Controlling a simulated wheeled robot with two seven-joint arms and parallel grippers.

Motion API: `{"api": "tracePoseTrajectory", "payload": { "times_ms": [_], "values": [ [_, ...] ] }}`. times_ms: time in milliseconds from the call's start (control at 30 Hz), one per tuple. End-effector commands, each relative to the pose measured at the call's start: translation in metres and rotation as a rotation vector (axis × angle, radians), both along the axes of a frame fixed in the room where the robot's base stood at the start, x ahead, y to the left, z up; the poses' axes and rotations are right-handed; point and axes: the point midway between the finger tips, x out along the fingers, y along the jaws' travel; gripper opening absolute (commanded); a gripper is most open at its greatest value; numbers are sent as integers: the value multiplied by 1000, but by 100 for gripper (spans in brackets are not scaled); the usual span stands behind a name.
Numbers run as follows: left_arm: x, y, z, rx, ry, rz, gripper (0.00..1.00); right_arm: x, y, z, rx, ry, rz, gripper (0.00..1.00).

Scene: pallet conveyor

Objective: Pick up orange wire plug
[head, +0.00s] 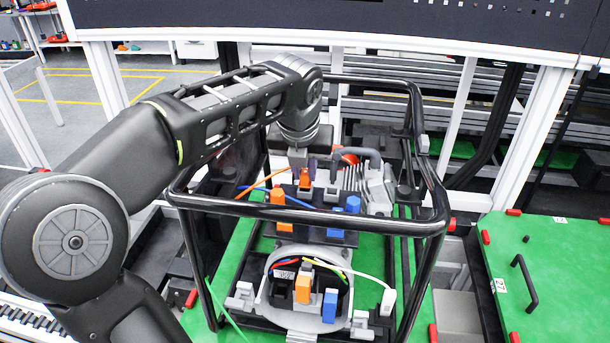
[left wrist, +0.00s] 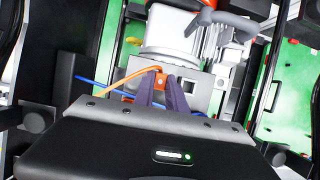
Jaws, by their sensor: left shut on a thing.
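The orange wire plug (head: 305,179) is a small orange block on the machinery inside the black tube frame. In the left wrist view the plug (left wrist: 161,80) shows between my two dark fingertips, with its orange wire (left wrist: 125,84) running off to the left. My left gripper (head: 304,173) comes down from above and is shut on the plug; the fingers partly hide it. I cannot tell whether the plug is free of its socket. My right gripper is not in view.
The black tube frame (head: 310,212) surrounds the work area. Orange (head: 302,290) and blue (head: 330,306) blocks sit in front, near coloured wires. A grey curved pipe (head: 358,155) stands just right of my gripper. A green pallet (head: 560,270) lies at the right.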

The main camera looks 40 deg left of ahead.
Motion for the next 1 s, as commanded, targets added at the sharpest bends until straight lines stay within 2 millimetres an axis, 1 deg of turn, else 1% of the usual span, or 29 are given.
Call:
{"api": "tracePoseTrajectory", "payload": {
  "times_ms": [167,300,400,500,633,1000],
  "values": [
    [1,0,29,1,-5,-2,0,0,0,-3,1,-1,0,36],
    [1,0,58,1,-5,-1,0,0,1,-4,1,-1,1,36],
    [1,0,75,1,-4,-1,0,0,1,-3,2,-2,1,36],
    [1,0,86,1,-3,-1,0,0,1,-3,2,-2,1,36],
    [0,-1,91,0,-1,-2,0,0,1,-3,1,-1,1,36],
    [0,0,91,0,-1,-1,0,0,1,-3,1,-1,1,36]
  ]
}}
